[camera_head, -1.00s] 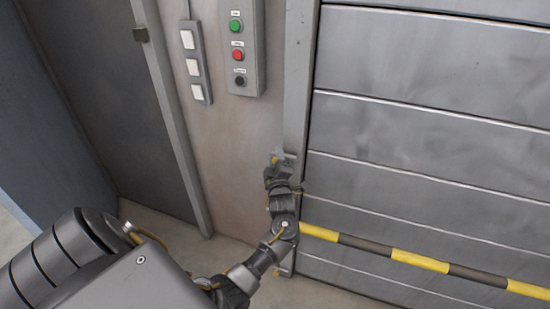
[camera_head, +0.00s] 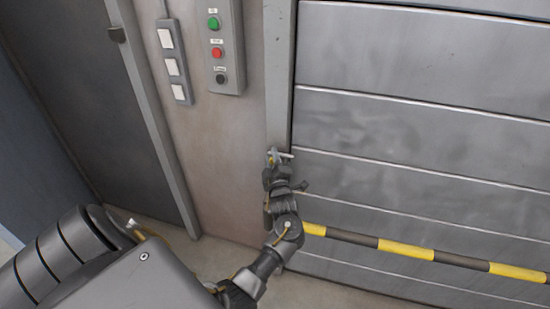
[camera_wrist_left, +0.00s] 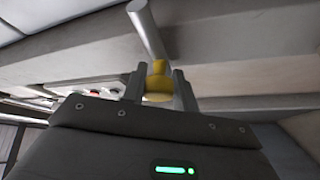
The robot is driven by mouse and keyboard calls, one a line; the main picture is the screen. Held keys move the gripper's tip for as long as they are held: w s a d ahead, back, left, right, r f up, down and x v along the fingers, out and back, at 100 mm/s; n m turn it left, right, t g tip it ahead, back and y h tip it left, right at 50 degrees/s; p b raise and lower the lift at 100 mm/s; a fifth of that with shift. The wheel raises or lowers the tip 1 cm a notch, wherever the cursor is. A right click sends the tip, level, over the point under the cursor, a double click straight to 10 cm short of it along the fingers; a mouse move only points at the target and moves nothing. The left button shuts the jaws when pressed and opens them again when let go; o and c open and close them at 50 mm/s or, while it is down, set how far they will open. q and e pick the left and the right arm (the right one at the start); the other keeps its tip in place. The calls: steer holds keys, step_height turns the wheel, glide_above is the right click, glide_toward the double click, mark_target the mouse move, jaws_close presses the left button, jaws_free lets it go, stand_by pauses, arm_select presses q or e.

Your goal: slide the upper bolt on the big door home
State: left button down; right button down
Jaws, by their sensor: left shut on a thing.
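The big door (camera_head: 410,135) is a grey panelled shutter filling the right of the head view. Its upper bolt (camera_head: 285,154) is a small pale metal rod at the door's left edge, against the frame post. My left gripper (camera_head: 272,160) is at this bolt, its arm coming up from below. In the left wrist view my left gripper (camera_wrist_left: 158,73) is shut on the bolt's yellow knob (camera_wrist_left: 158,92), which sits between the two fingers. The grey bolt rod (camera_wrist_left: 146,28) runs up and away from the knob. The bolt's far end is too small to judge. My right gripper is not in view.
A grey control box (camera_head: 217,50) with green, red and black buttons is on the wall above. A yellow-and-black bar (camera_head: 405,250) crosses the door low down. A dark door (camera_head: 85,120) stands at left.

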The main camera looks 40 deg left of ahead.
arm_select(q)
steer(key=shift+w+d+r, duration=0.15)
steer(key=shift+w+r, duration=0.05)
steer(key=shift+r, duration=0.1)
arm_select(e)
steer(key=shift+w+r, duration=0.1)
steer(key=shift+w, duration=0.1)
arm_select(q)
steer(key=c, duration=1.4)
jaws_free()
steer(key=shift+o, duration=1.2)
steer(key=shift+d+f, duration=0.1)
steer(key=shift+d, duration=0.05)
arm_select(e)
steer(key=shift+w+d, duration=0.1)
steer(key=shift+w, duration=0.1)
arm_select(q)
steer(key=shift+s+d+f, duration=0.15)
steer(key=shift+s+f, duration=0.05)
steer(key=shift+s, duration=0.05)
steer(key=r+b+v, duration=0.1)
steer(key=b+v, duration=0.1)
steer(key=v, duration=0.4)
steer(key=shift+s+d+f, duration=0.2)
steer(key=shift+d+f, duration=0.2)
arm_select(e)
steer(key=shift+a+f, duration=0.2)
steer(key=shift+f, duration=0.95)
